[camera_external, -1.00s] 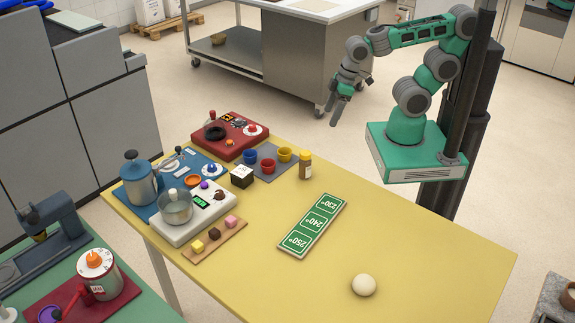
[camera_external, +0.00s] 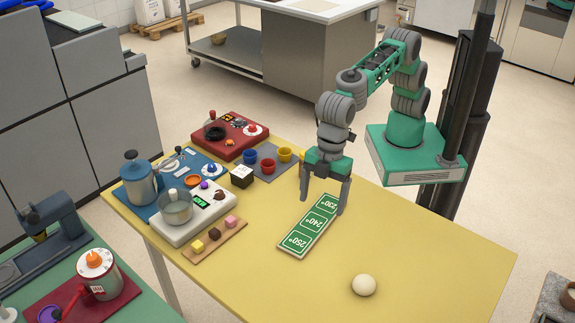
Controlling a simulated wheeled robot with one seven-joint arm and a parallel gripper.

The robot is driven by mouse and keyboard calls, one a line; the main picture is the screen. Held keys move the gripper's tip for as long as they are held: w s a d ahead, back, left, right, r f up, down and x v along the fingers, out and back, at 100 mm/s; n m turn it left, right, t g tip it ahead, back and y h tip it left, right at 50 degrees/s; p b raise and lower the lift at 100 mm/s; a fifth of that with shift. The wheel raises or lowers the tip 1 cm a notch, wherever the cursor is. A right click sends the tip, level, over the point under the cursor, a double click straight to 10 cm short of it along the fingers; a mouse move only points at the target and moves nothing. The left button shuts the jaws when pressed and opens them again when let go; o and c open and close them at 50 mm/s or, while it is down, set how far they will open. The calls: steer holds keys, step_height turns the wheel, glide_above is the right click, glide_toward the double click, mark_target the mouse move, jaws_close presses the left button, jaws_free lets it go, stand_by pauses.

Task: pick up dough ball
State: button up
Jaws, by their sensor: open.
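The dough ball (camera_external: 364,285) is a round cream ball resting on the yellow table near its front right part. Nothing touches it. My gripper (camera_external: 322,205) is open and empty, its two fingers pointing down above the far end of the green temperature board (camera_external: 292,240). It is up and to the left of the dough ball in the picture, well apart from it. I cannot tell exactly how high the fingertips are over the board.
The yellow table (camera_external: 430,265) is clear around the dough ball. The board marked 230°, 240° and 250° lies left of it. A white scale (camera_external: 187,228), a blue canister (camera_external: 138,185), a red tray (camera_external: 222,148), small cups (camera_external: 268,166) and a wooden strip (camera_external: 205,246) crowd the left side.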

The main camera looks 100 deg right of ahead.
mark_target(362, 273)
steer(key=s+a+f+n, duration=0.1)
steer(key=s+a+f, duration=0.1)
steer(key=a, duration=0.3)
steer(key=s+a+f+n, duration=0.1)
steer(key=s+a+f, duration=0.1)
steer(key=s+a, duration=0.2)
steer(key=s+a+f+n, duration=0.1)
steer(key=s+a+f, duration=0.1)
steer(key=s+a, duration=0.2)
steer(key=shift+s+a+f+g, duration=0.1)
steer(key=shift+a+f+g, duration=0.1)
steer(key=shift+a, duration=0.35)
steer(key=shift+a+f+g, duration=0.1)
steer(key=shift+a+f, duration=0.05)
steer(key=shift+a, duration=0.35)
steer(key=f, duration=0.5)
steer(key=a+f+p, duration=0.1)
steer(key=f, duration=0.1)
steer(key=shift+w+f, duration=0.15)
steer(key=shift+w, duration=0.1)
steer(key=shift+d, duration=0.1)
steer(key=shift+c, duration=0.4)
steer(key=c, duration=1.4)
